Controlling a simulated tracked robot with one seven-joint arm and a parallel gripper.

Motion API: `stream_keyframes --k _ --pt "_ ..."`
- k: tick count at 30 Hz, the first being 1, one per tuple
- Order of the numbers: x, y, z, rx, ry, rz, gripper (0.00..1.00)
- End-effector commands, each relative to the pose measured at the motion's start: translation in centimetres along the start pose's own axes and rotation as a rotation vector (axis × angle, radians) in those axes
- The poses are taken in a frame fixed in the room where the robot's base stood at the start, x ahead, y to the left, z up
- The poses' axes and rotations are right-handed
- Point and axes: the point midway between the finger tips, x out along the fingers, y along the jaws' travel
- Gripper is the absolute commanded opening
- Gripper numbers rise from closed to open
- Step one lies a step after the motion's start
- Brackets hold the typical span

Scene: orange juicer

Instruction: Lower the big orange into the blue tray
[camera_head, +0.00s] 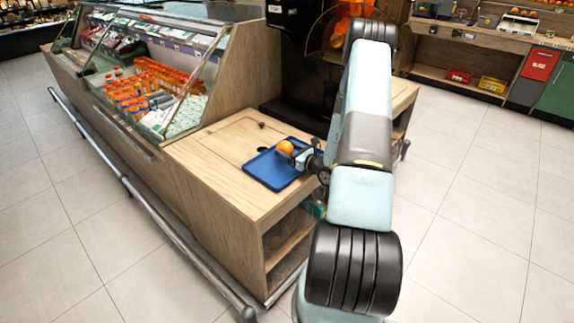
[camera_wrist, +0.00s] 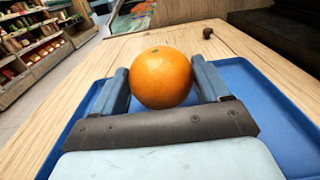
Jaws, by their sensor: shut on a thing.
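The big orange (camera_wrist: 161,78) is between the two fingers of my gripper (camera_wrist: 162,84), which is shut on it. In the head view the orange (camera_head: 285,147) shows at the tip of my gripper (camera_head: 296,153), over the blue tray (camera_head: 262,172). The tray lies flat on the wooden counter, and its rim and right part also show in the wrist view (camera_wrist: 266,95). I cannot tell whether the orange touches the tray floor, since its underside is hidden by my gripper in the wrist view.
The wooden counter (camera_head: 207,158) is bare to the left of the tray. A small dark object (camera_wrist: 207,33) stands beyond the tray. A glass display case (camera_head: 150,75) with several orange bottles adjoins the counter at the left. The dark juicer (camera_head: 300,75) stands behind.

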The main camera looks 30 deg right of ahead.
Motion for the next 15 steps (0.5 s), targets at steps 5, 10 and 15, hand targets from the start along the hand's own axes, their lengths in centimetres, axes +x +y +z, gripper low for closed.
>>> stream_keyframes --k 5,10,15 --pt "0.0 0.0 -0.23 0.0 0.0 0.0 0.39" --pt "-0.01 0.0 -0.35 0.0 0.0 0.0 0.39" --pt "-0.01 -0.01 -0.34 0.0 0.0 0.0 0.77"
